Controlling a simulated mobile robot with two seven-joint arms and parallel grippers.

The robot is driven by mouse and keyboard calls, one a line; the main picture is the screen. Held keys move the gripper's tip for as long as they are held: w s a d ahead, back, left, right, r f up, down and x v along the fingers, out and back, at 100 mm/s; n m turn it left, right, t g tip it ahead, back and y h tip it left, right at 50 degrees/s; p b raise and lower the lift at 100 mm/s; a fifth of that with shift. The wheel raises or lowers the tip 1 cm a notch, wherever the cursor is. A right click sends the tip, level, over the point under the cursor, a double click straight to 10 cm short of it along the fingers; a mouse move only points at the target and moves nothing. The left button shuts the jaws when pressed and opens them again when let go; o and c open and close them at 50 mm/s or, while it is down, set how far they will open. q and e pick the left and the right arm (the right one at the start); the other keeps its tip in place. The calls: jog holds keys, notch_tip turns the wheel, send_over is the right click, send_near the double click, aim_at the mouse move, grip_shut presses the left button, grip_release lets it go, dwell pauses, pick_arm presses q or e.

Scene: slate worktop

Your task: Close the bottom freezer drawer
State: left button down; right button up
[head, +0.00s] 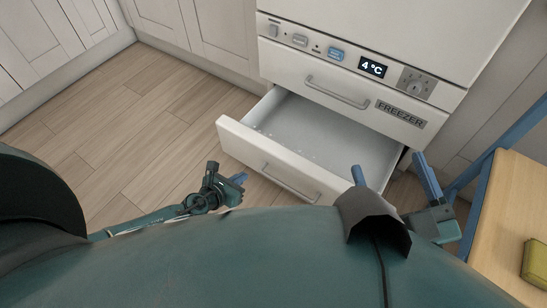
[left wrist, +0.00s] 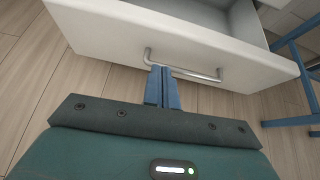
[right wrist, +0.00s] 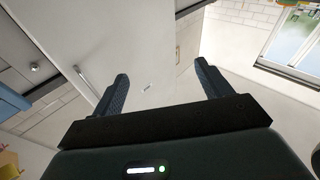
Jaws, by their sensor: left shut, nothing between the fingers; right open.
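The bottom freezer drawer (head: 262,159) is pulled out from the white freezer, below a shut upper drawer with a FREEZER label (head: 400,114). Its inside looks empty apart from small pale specks. Its front has a metal bar handle (head: 290,183), which also shows in the left wrist view (left wrist: 185,71). My left gripper (head: 238,180) is shut and empty. In the left wrist view its fingertips (left wrist: 162,72) appear at the handle's left part; I cannot tell whether they touch. My right gripper (head: 388,168) is open and empty, at the right of the drawer; its fingers also show in the right wrist view (right wrist: 160,75).
A control panel (head: 345,58) with a 4 °C display is above the drawers. A wooden-topped table (head: 500,210) with a blue frame stands close at the right, with a green-yellow object (head: 536,262) on it. The wooden floor (head: 130,120) at the left is clear.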

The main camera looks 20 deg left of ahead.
pick_arm(q)
jog(key=w+f, duration=0.1)
jog(key=b, duration=0.5)
send_near(270, 154)
notch_tip(270, 154, down, 4)
jog(key=w, duration=0.2)
jog(key=w+d, duration=0.1)
jog(key=shift+w+d+r, duration=0.2)
jog(key=shift+w+r, duration=0.1)
jog(key=shift+r, duration=0.1)
jog(key=shift+w+d+b, duration=0.25)
jog(key=shift+w+b, duration=0.2)
jog(key=shift+w, duration=0.35)
pick_arm(e)
jog(key=r+n+t+y, duration=0.1)
jog(key=r+y, duration=0.1)
jog(key=w+r+n+t+y, duration=0.1)
jog(key=r+n, duration=0.1)
jog(key=shift+r+y, duration=0.2)
jog(key=shift+y, duration=0.2)
